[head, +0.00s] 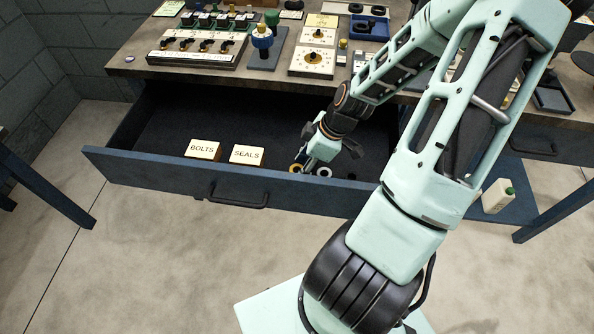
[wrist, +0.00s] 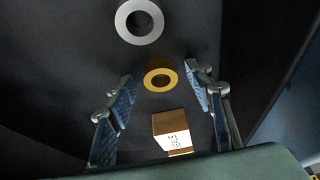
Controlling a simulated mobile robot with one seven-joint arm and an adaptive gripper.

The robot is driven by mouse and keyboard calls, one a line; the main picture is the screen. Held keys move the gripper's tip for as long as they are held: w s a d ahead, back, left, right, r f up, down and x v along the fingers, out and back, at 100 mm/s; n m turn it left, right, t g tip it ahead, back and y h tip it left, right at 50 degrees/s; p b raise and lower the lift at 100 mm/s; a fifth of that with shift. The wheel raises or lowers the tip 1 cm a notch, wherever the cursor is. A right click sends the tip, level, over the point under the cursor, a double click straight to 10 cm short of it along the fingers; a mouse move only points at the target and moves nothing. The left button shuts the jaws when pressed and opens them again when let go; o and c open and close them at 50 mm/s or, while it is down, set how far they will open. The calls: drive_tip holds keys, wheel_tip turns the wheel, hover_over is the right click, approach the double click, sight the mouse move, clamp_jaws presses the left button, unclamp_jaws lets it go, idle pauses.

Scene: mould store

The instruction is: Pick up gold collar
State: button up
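The gold collar (wrist: 160,77) is a small gold ring lying on the dark drawer floor. In the wrist view it sits between and just beyond the fingertips of my gripper (wrist: 160,85), which is open. Neither finger visibly touches it. In the head view the gold collar (head: 296,168) shows in the drawer near the front wall, partly hidden by my gripper (head: 309,166).
A silver ring (wrist: 140,21) lies close to the gold collar; in the head view it is right of it (head: 324,172). SEALS (head: 247,154) and BOLTS (head: 203,149) blocks stand to the left. The drawer's front wall (head: 150,171) is close. The drawer's left floor is clear.

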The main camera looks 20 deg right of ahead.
drive_tip(key=c, duration=1.1)
drive_tip(key=shift+r+p, duration=4.35)
drive_tip(key=shift+r, duration=3.15)
